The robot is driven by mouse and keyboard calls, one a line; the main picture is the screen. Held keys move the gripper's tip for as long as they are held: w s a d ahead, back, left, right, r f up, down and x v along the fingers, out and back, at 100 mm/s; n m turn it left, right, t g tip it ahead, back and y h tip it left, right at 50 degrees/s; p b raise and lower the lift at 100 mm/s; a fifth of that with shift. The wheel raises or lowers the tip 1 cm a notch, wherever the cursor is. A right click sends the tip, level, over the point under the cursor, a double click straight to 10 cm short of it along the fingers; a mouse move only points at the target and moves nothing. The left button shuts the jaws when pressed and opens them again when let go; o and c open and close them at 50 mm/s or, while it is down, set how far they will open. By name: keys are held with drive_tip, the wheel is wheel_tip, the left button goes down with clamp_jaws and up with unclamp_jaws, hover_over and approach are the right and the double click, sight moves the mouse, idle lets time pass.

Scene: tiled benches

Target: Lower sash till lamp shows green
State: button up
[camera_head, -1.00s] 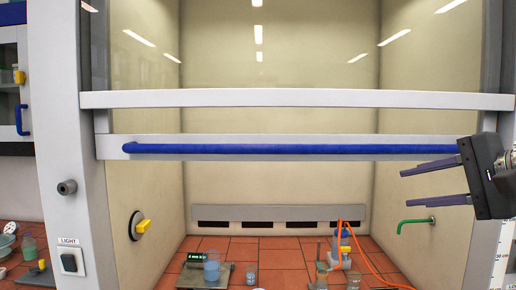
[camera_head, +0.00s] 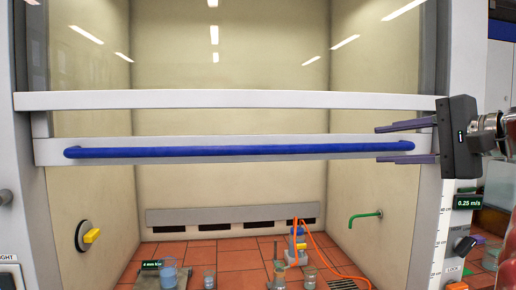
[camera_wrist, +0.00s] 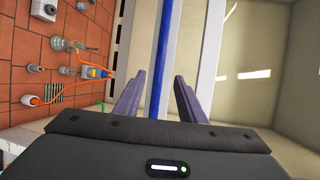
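The fume hood sash has a white lower rail (camera_head: 50,153) with a long blue bar handle (camera_head: 230,151) across its front. It hangs partway up, with a wide opening below it. My gripper (camera_head: 380,145) is at the right end of the handle, one finger above it and one below. In the wrist view the blue bar (camera_wrist: 163,55) runs between the two spread fingers (camera_wrist: 160,76), with gaps on both sides. A display (camera_head: 467,202) on the right post reads 0.25 m/s. I cannot make out a lit lamp on the hood.
Inside on the red tiles stand a balance with a beaker (camera_head: 170,272), glassware and a bottle (camera_head: 297,245) with an orange hose. A green tap (camera_head: 366,217) is on the right wall, a yellow-handled valve (camera_head: 92,236) on the left. The space directly under the sash looks clear.

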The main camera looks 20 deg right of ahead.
sight(346, 148)
drive_tip(key=shift+w+a+f, duration=0.25)
drive_tip(key=shift+w+f, duration=0.15)
drive_tip(key=shift+w, duration=1.65)
drive_tip(key=shift+w+a+f, duration=0.2)
drive_tip(key=shift+w+f, duration=0.15)
drive_tip(key=shift+w, duration=1.75)
drive_tip(key=shift+w+a+f, duration=0.25)
drive_tip(key=shift+w+f, duration=0.15)
drive_tip(key=shift+w, duration=1.65)
clamp_jaws()
drive_tip(key=shift+a, duration=0.1)
